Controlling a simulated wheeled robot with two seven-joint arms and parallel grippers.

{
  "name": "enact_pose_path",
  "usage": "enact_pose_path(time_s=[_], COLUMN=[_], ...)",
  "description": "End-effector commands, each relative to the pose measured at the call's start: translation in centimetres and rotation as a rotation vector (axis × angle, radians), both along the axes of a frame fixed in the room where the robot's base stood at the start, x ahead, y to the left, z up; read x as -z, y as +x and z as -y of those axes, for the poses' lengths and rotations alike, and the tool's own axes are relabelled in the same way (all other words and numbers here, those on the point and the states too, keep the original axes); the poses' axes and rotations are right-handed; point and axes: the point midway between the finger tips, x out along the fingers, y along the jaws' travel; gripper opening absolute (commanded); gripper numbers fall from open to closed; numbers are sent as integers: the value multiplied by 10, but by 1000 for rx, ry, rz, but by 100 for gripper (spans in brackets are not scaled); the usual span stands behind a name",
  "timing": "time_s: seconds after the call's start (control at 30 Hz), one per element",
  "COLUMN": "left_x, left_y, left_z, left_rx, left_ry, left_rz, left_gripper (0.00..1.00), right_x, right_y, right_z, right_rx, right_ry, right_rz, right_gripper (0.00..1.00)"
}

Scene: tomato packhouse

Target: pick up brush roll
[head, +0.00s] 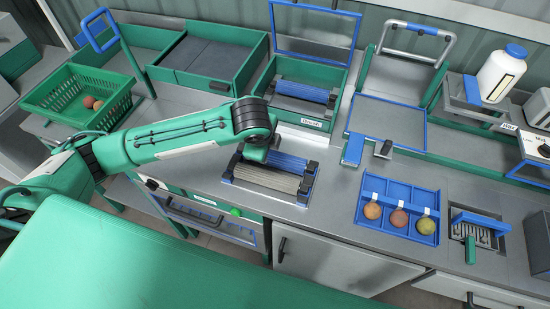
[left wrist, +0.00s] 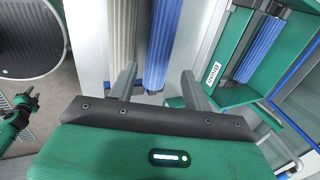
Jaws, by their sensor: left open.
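My left gripper (head: 259,153) is over the roller unit on the bench. In the left wrist view its fingers (left wrist: 158,82) are open and apart. A blue brush roll (left wrist: 162,45) runs between the fingers' directions; I cannot tell its depth below the tips. It also shows in the head view (head: 289,161), partly hidden by my gripper. A pale grey roll (left wrist: 122,35) lies parallel beside it and shows in the head view (head: 270,180). More blue rolls (head: 303,92) lie in a green labelled bin behind. A gripper-like green and black part, seemingly my right gripper (left wrist: 24,112), shows small in the wrist view.
A blue tray (head: 398,235) with three round fruits stands right of the roller unit. A green basket (head: 60,112) with fruits stands at the left. A blue-framed panel (head: 388,122) and a white bottle (head: 500,75) are behind right. Bare steel lies between unit and tray.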

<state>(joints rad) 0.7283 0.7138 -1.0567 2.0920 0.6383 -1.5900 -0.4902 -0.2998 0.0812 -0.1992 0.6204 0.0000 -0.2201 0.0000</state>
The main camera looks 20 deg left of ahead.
Motion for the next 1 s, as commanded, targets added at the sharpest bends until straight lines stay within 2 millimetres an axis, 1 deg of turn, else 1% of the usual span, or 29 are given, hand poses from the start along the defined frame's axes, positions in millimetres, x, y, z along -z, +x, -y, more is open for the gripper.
enact_pose_path(time_s=[0.2, 0.3, 0.4, 0.53, 0.6, 0.8, 0.9, 1.0], left_x=[40, 54, 63, 68, 72, 95, 107, 113], left_y=[16, 22, 25, 28, 30, 40, 45, 47], left_z=[0, 1, 2, 1, 2, 3, 3, 3], left_rx=[-2, -2, -1, -1, -1, -1, -1, -1], left_ry=[0, -1, -1, -1, 0, 0, -2, -1], left_rz=[-4, -2, -2, 0, -1, -2, -1, 0], left_gripper=[50, 50, 50, 50, 50, 50, 50, 50], right_x=[-10, -13, -14, -16, -20, -34, -36, -37], right_y=[0, 0, 0, 0, -1, -1, -1, -1], right_z=[0, 0, 0, 0, 0, -1, -1, -1], right_rx=[0, 0, 0, 0, 0, -1, 0, 0], right_ry=[0, 0, 0, 0, 0, 1, 1, 2], right_rz=[0, -1, -1, -1, -1, -1, -1, -1], right_gripper=[36, 36, 36, 36, 36, 36, 36, 36])
